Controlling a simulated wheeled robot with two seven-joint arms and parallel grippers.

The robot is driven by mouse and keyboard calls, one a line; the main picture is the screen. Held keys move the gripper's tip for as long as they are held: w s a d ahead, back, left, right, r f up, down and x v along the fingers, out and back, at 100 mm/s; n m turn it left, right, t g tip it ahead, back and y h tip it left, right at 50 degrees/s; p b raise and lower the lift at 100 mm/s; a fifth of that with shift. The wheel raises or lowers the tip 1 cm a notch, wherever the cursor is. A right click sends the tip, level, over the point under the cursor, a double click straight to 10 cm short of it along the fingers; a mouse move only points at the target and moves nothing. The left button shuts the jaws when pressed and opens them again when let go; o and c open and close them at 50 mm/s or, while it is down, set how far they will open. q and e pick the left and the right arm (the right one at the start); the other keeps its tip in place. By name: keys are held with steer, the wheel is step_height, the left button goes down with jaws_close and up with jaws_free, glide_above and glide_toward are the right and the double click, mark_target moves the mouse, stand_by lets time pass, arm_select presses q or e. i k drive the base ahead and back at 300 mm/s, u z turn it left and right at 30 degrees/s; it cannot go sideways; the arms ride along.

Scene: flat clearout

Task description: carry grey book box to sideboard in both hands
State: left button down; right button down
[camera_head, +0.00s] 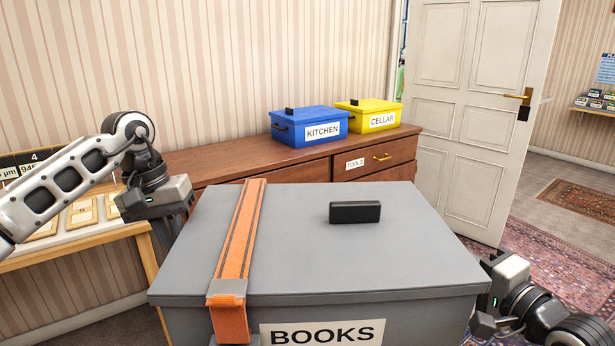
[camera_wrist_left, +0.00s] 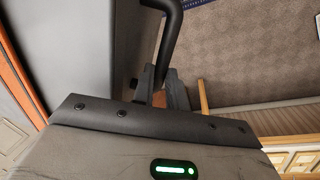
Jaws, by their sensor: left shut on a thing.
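The grey book box (camera_head: 300,235), labelled BOOKS, is large in front of me. It has a grey lid with a black handle (camera_head: 355,212) and an orange strap (camera_head: 241,240) across it. My left gripper (camera_head: 168,225) is at the box's left side; in the left wrist view its fingers (camera_wrist_left: 160,92) are shut on a black side handle (camera_wrist_left: 172,28). My right gripper (camera_head: 484,318) is at the box's right side; its fingertips are hidden, so its grip is unclear. The wooden sideboard (camera_head: 225,160) stands behind the box, against the striped wall.
A blue KITCHEN box (camera_head: 300,128) and a yellow CELLAR box (camera_head: 365,116) stand on the sideboard; its top left of them is bare. A drawer is labelled TOOLS. A light wood table (camera_head: 75,238) is at left. An open white door (camera_head: 480,110) and patterned rug (camera_head: 560,270) are at right.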

mark_target(224, 155)
steer(key=u, duration=0.05)
steer(key=i, duration=1.35)
steer(key=u, duration=0.3)
steer(key=i, duration=1.15)
steer(key=u, duration=0.45)
steer(key=i, duration=0.9)
steer(key=u, duration=0.3)
